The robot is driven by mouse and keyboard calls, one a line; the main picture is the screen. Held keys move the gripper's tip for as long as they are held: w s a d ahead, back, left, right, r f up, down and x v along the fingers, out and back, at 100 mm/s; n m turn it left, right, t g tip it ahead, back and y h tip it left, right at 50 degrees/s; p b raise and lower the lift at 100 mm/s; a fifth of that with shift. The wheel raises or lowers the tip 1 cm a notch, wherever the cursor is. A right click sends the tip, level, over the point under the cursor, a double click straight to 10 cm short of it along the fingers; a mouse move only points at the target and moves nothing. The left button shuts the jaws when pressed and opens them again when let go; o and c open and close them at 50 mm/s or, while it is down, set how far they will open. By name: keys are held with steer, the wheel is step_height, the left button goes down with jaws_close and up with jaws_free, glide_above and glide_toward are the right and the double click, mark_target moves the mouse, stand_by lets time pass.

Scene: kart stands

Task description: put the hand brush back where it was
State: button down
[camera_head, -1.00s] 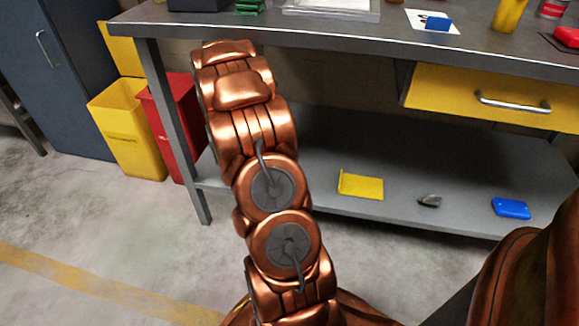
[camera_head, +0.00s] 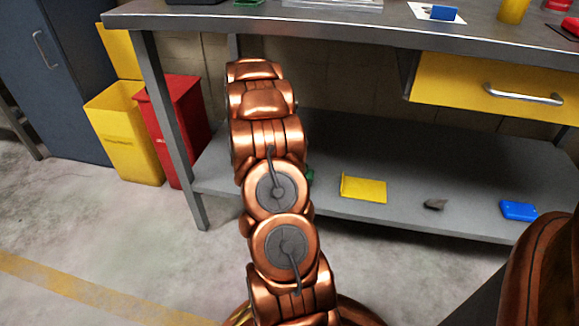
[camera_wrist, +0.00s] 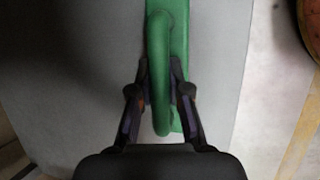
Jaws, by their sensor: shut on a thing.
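The green hand brush (camera_wrist: 158,70) runs up the middle of the wrist view, with its looped handle towards me. My gripper (camera_wrist: 160,98) is shut on the handle, one dark finger on each side. Behind the brush lies the grey surface of the lower shelf (camera_wrist: 215,60). I cannot tell whether the brush touches the shelf or hangs just above it. In the head view my arm hides the gripper and most of the brush; only a small green edge (camera_head: 310,175) shows beside the arm, at the lower shelf (camera_head: 400,213).
On the lower shelf to the right lie a yellow piece (camera_head: 363,188), a small grey lump (camera_head: 435,204) and a blue block (camera_head: 518,210). The worktop (camera_head: 330,32) and yellow drawer (camera_head: 485,90) are above. A table leg (camera_head: 172,130) and red bin (camera_head: 178,125) stand left.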

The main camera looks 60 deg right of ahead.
steer(key=shift+f, duration=0.1)
steer(key=c, duration=1.1)
jaws_free()
steer(key=p+v, duration=0.3)
steer(key=v, duration=0.4)
steer(key=shift+w+a+r, duration=0.15)
steer(key=shift+r, duration=0.15)
